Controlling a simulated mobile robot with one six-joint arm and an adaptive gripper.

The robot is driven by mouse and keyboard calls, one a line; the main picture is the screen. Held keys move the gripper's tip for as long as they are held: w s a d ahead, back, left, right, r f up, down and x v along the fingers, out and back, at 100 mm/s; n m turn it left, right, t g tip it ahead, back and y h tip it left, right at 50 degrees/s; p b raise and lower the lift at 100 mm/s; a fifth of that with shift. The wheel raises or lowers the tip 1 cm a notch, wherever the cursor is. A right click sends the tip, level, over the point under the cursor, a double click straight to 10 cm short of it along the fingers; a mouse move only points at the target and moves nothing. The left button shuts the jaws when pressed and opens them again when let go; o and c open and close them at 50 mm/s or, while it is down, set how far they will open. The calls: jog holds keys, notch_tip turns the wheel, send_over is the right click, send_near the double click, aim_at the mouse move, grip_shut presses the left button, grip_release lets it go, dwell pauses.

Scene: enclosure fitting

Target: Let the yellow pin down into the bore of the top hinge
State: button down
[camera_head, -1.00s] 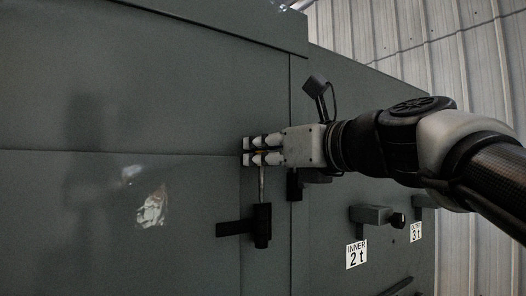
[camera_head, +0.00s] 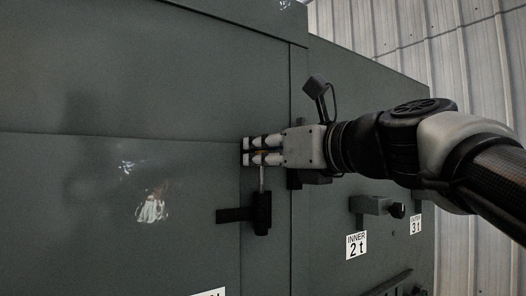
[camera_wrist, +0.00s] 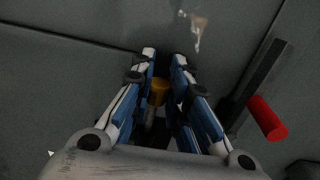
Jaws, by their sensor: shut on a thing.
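My gripper (camera_head: 258,151) is shut on the yellow pin, level in front of the cabinet. The pin's yellow head (camera_wrist: 158,92) shows between the fingers in the wrist view. Its thin grey shaft (camera_head: 262,178) hangs upright below the fingers in the head view. The shaft's lower end meets the top of the black hinge (camera_head: 262,212), which has a flat leaf reaching left. I cannot tell how far the shaft is inside the bore. The fingers stay a little above the hinge.
The grey-green cabinet front (camera_head: 120,220) stands close behind my fingers. To the right are a black-knobbed handle (camera_head: 375,206) and the labels "INNER 2t" (camera_head: 356,245) and "3t" (camera_head: 416,224). A red-ended dark bar (camera_wrist: 266,118) shows right in the wrist view.

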aim_at(263, 178)
jog(key=shift+f+b, duration=1.75)
jog(key=shift+f, duration=0.5)
jog(key=c, duration=1.5)
grip_release()
jog(key=shift+o, duration=0.2)
jog(key=v, duration=0.7)
jog(key=shift+s, duration=0.15)
jog(key=shift+d, duration=0.2)
